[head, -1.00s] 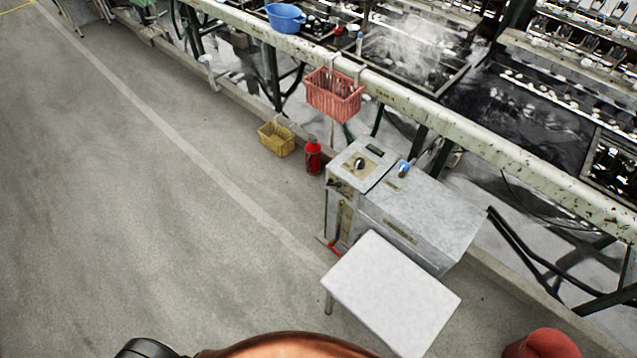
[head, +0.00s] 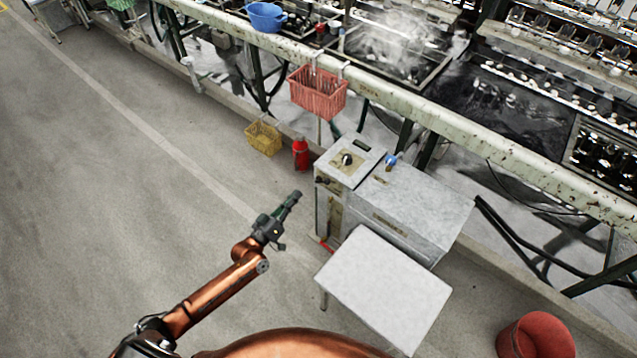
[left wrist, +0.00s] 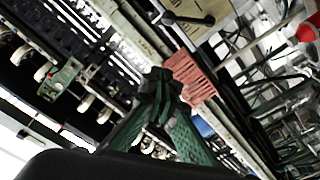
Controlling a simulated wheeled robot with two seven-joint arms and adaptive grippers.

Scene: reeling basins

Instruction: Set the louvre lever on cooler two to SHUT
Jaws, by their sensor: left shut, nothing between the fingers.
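A grey metal cabinet (head: 415,206) stands beside the long bench. A dark knob or lever (head: 347,159) sits on the pale panel on its top; a dark lever on a pale panel (left wrist: 188,18) shows at the top of the left wrist view. A blue-handled part (head: 392,161) is on top of the cabinet, and a red lever (head: 327,246) is low at its left side. I cannot read any cooler number or SHUT mark. My left gripper (head: 295,196) is shut and empty, left of the cabinet and apart from it. Its green fingers (left wrist: 160,92) meet in the wrist view. My right gripper is not in view.
A pale table (head: 385,287) stands in front of the cabinet. A red basket (head: 318,92) hangs on the bench rail. A yellow basket (head: 263,138) and a red extinguisher (head: 300,154) stand left of the cabinet. A red bucket (head: 537,337) is lower right. The floor at left is clear.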

